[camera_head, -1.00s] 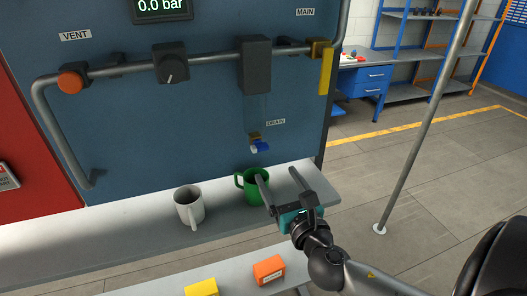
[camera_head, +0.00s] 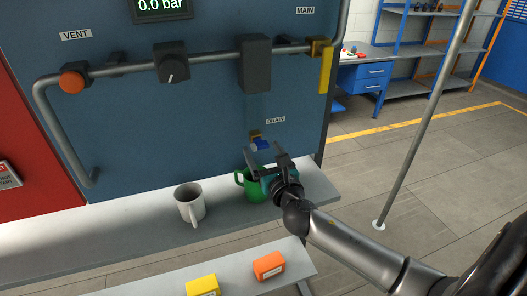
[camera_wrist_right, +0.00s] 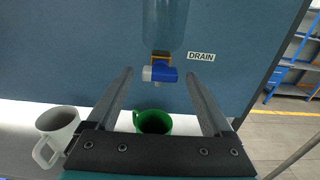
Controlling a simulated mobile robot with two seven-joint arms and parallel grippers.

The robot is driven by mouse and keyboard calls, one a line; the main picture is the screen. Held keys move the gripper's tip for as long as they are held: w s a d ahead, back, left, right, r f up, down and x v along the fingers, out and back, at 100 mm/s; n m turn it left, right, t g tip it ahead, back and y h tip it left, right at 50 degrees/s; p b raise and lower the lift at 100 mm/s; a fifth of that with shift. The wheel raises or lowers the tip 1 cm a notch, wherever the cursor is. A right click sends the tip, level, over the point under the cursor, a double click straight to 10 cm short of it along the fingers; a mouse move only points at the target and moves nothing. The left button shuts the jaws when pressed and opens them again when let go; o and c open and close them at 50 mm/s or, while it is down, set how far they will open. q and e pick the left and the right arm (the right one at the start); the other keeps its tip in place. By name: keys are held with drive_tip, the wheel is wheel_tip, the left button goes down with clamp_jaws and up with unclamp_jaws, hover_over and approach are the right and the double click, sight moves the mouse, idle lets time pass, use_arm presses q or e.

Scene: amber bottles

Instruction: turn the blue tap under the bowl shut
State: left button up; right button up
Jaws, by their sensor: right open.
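The blue tap (camera_head: 261,144) sits on a brass fitting below the clear bowl (camera_head: 257,108) on the blue panel, beside the DRAIN label. In the right wrist view the tap (camera_wrist_right: 160,73) has its handle lying crosswise under the bowl (camera_wrist_right: 166,25). My right gripper (camera_head: 264,155) is open, its fingers pointing at the panel just below and in front of the tap. In the right wrist view the tap shows between the two finger ends, one on each side; I cannot tell whether they touch it. My left gripper is out of view.
A green mug (camera_head: 253,186) stands on the shelf (camera_head: 130,228) beneath the tap, partly hidden by my right gripper. A white mug (camera_head: 189,204) stands to its left. Yellow (camera_head: 202,286) and orange (camera_head: 269,265) boxes lie nearer. A grey pole (camera_head: 420,130) rises at right.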

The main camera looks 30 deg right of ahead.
drive_tip(key=shift+c, duration=0.2)
clamp_jaws()
idle(0.5)
